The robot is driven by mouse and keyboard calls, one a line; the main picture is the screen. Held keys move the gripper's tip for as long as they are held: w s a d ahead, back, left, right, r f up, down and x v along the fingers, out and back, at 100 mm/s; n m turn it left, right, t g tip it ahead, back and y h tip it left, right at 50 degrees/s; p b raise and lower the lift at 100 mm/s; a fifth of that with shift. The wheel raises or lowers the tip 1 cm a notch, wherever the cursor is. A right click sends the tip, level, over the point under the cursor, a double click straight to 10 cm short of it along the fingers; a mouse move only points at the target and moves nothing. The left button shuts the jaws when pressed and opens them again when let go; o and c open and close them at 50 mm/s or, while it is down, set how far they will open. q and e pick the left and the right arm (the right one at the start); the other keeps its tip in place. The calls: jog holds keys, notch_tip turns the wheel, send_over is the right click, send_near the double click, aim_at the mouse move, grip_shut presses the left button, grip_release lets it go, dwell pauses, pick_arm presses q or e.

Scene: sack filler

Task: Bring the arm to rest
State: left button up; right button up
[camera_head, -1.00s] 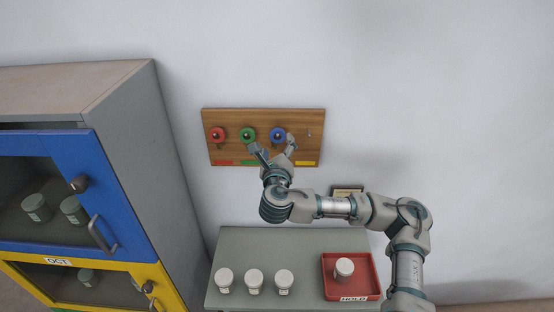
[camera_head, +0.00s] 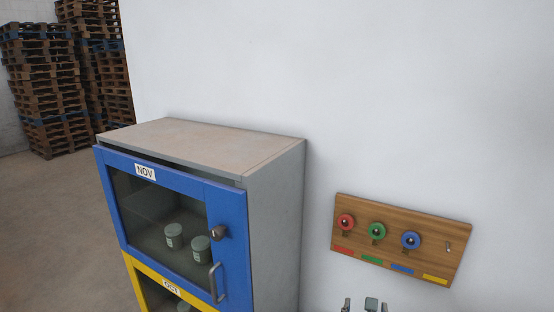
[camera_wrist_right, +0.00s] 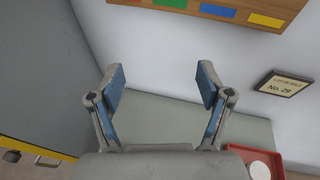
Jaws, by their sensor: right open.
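My right gripper (camera_head: 368,305) shows only as fingertips at the bottom edge of the head view, below the key board. In the right wrist view the same gripper (camera_wrist_right: 160,85) is open, its two blue-padded fingers wide apart with nothing between them. The gripper is apart from the board. The rest of the right arm is hidden below the head view. My left gripper is not in view.
A grey-green table (camera_wrist_right: 250,128) lies below the gripper, with a red tray (camera_wrist_right: 272,156) and white-lidded jar (camera_wrist_right: 259,171). Pallets (camera_head: 50,100) are stacked far left.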

jog(key=s+a+f+m+g+y, duration=0.2)
jog(key=s+a+f+m, duration=0.1)
jog(key=f+m, duration=0.3)
jog(key=s+a+f+m+g+y, duration=0.1)
jog(key=s+a+f+m+g, duration=0.15)
jog(key=f, duration=0.55)
jog(key=s+a+f+m+g+y, duration=0.1)
jog(key=s+a+f+m+y, duration=0.15)
jog(key=f+m, duration=0.4)
jog(key=s+d+f+m+g, duration=0.3)
jog(key=s+f+m, duration=0.5)
jog(key=s+f, duration=0.15)
jog(key=s+d+f+m+g, duration=0.3)
jog(key=s+f+m, duration=0.5)
jog(key=s, duration=0.3)
notch_tip(320, 180, down, 25)
jog(key=b, duration=0.1)
jog(key=s+d+f+g+b, duration=0.1)
jog(key=s+d+f+g, duration=0.1)
jog(key=s+f, duration=1.6)
jog(key=shift+s+d+f+b, duration=0.35)
jog(key=shift+d+f, duration=0.2)
jog(key=shift+f, duration=0.35)
jog(key=shift+h, duration=0.25)
